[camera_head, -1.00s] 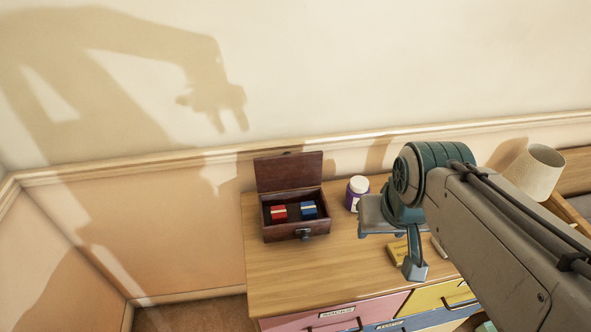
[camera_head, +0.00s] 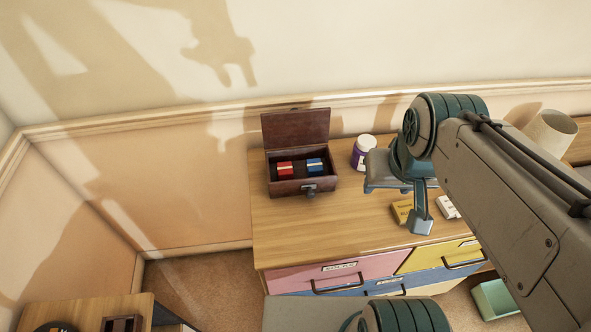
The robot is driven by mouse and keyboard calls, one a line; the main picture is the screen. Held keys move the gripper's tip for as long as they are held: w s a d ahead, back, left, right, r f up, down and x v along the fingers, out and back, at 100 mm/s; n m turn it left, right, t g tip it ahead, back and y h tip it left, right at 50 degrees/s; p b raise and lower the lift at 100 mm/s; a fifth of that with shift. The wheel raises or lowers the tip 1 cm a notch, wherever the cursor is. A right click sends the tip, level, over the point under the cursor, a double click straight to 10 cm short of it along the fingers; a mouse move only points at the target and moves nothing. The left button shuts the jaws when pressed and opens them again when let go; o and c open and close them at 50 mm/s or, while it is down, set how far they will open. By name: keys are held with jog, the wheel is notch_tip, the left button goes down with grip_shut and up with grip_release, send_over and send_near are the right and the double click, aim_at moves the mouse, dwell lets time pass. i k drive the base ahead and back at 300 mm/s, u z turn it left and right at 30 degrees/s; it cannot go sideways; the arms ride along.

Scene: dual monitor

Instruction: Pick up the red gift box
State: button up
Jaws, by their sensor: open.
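A small red gift box (camera_head: 285,168) with a light band sits in the left part of an open dark wooden chest (camera_head: 291,188). The chest stands near the back left of the dresser top, with its lid (camera_head: 296,127) raised at the back. A blue gift box (camera_head: 314,165) sits beside the red one on its right. My gripper (camera_head: 400,203) is open over the dresser top, to the right of the chest and apart from it. One finger shows clearly; the other is mostly hidden. Nothing shows between the fingers.
A purple jar with a white lid (camera_head: 363,150) stands between the chest and my gripper. A yellow box (camera_head: 402,211) and a white box (camera_head: 447,207) lie near my gripper. The wooden dresser top (camera_head: 310,225) is clear in front of the chest. A wall is close behind.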

aim_at(284, 169)
jog(key=k, duration=1.3)
jog(key=u, duration=0.95)
jog(key=i, duration=1.5)
jog(key=z, duration=0.6)
